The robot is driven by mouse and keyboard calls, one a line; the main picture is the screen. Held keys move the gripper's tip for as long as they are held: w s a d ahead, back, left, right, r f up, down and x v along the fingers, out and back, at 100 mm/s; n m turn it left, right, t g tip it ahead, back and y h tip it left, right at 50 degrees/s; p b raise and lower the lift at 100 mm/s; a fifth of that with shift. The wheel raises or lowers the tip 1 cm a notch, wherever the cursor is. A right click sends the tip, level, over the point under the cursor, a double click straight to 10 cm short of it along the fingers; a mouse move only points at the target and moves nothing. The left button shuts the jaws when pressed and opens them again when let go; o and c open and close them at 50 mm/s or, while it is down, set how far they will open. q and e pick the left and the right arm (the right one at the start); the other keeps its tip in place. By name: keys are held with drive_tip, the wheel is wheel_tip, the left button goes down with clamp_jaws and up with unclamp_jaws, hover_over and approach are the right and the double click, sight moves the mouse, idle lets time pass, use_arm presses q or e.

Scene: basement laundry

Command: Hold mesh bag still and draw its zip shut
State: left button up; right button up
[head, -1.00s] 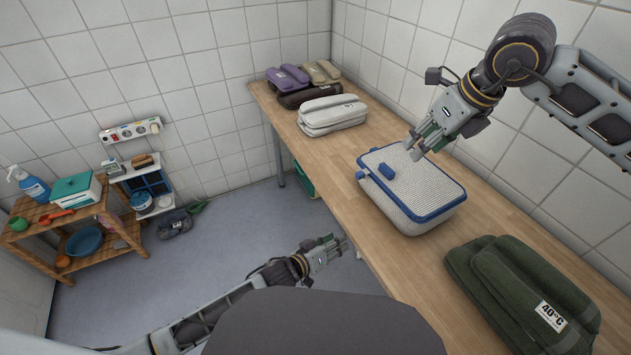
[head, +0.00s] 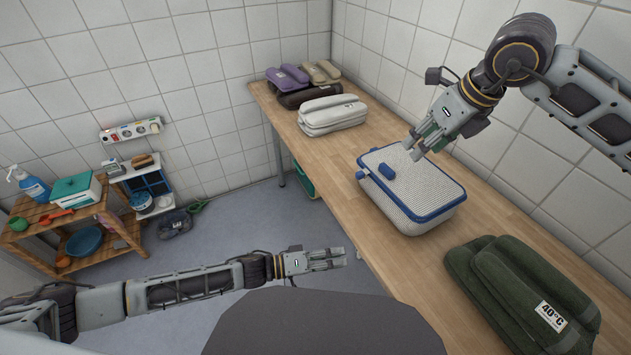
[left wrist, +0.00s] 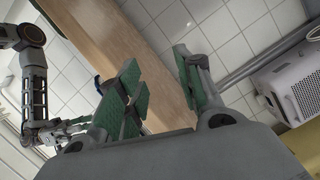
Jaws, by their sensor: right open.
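The mesh bag (head: 409,208) is a white box-shaped bag with blue trim around its top. It lies on the wooden counter. My left gripper (head: 343,257) is off the counter's front edge, left of and below the bag, and holds nothing. In the left wrist view its green-padded fingers (left wrist: 162,95) stand apart.
A folded dark green bundle (head: 520,295) with a 40°C label lies right of the bag on the counter (head: 400,262). White (head: 332,115), purple (head: 287,76) and dark bundles lie farther back. A wooden shelf (head: 75,225) stands across the floor. A tiled wall backs the counter.

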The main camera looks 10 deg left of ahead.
sight(393, 173)
use_arm(q)
drive_tip(key=w+a+r+n+h, duration=0.1)
drive_tip(key=w+a+r+n, duration=0.1)
drive_tip(key=w+r, duration=0.4)
drive_tip(key=w+a+r+n+h, duration=0.1)
drive_tip(key=w+a+r+n, duration=0.2)
drive_tip(key=w+r, duration=0.3)
wheel_tip(393, 173, up, 4)
drive_tip(key=shift+w+a+r+g, duration=0.2)
drive_tip(key=shift+w+a+g, duration=0.2)
drive_tip(key=shift+a, duration=0.4)
use_arm(e)
drive_tip(key=shift+f, duration=0.1)
drive_tip(key=shift+x, duration=6.85)
drive_tip(key=shift+a, duration=0.1)
use_arm(q)
drive_tip(key=shift+o, duration=0.3)
use_arm(e)
clamp_jaws()
